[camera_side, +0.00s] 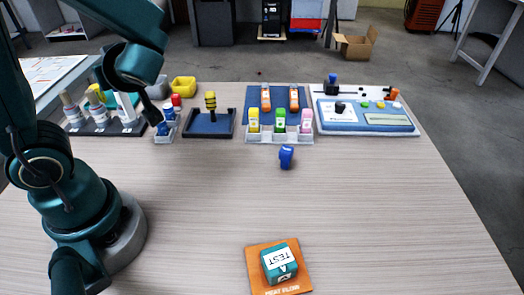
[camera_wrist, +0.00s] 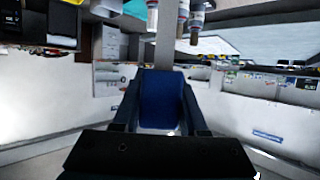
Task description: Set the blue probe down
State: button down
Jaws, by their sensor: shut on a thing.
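My gripper (camera_side: 159,121) is at the left of the table, pointing down over a small grey rack (camera_side: 163,140). In the wrist view its two dark fingers (camera_wrist: 160,105) are shut on a blue probe (camera_wrist: 161,92), which fills the gap between them. In the side view blue shows at the fingertips (camera_side: 162,129), low at the rack; I cannot tell whether the probe touches it. Another blue part (camera_side: 170,114) and a red-topped one (camera_side: 176,100) stand just behind. A separate blue object (camera_side: 286,157) lies on the open table.
A dark tray (camera_side: 222,136) with a yellow-black striped handle is right of the rack. A white holder (camera_side: 280,138) has yellow, green and pink pieces. A blue-white panel (camera_side: 367,128) is at the back right. A teal TEST block (camera_side: 279,264) sits in front. The middle table is mostly clear.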

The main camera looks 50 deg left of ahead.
jog(key=shift+w+d+f, duration=1.15)
jog(key=shift+w+f, duration=0.35)
jog(key=shift+f, duration=0.3)
jog(key=shift+w+d+f, duration=1.15)
jog(key=shift+w+f, duration=0.4)
jog(key=shift+f, duration=0.3)
jog(key=shift+w+d+f, duration=1.15)
jog(key=shift+w+f, duration=0.35)
jog(key=shift+f, duration=0.3)
jog(key=shift+f, duration=0.1)
jog(key=shift+c, duration=2.2)
grip_release()
